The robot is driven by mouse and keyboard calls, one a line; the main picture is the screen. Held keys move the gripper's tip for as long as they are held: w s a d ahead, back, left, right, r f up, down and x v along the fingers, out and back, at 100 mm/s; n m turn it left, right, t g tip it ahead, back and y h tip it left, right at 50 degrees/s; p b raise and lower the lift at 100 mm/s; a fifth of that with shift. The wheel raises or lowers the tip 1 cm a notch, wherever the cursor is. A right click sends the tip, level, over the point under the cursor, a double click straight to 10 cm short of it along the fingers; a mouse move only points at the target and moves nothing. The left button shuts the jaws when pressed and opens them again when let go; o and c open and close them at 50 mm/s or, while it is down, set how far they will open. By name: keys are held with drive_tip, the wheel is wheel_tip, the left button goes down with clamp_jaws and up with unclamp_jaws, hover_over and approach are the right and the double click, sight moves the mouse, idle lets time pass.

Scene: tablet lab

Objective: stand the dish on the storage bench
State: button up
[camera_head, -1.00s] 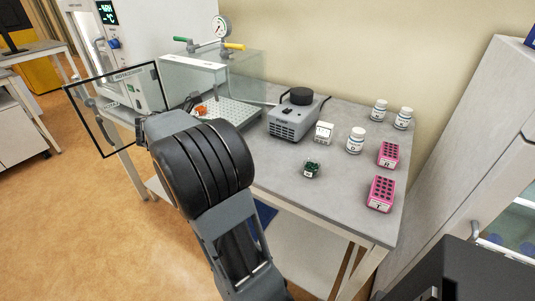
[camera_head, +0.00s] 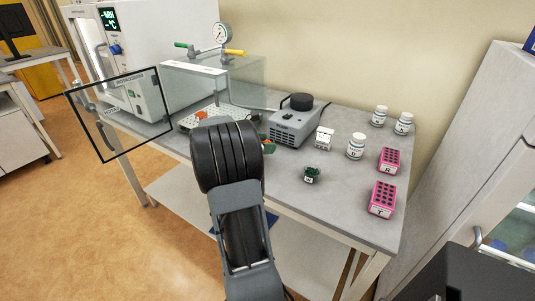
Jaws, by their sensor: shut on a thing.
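A grey pump (camera_head: 292,128), a small white box (camera_head: 324,138), white bottles (camera_head: 356,146) and pink racks (camera_head: 382,199) stand on the bench. An open framed door (camera_head: 120,113) juts out at the left.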

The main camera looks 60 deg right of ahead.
sight(267, 160)
drive_tip(key=shift+s+d+f, duration=0.15)
drive_tip(key=shift+d+f, duration=0.2)
drive_tip(key=shift+f, duration=0.15)
drive_tip(key=shift+d+f, duration=0.15)
drive_tip(key=shift+f, duration=1.5)
drive_tip(key=shift+f, duration=0.2)
drive_tip(key=o, duration=0.9)
drive_tip(key=shift+o, duration=0.2)
drive_tip(key=shift+r, duration=0.1)
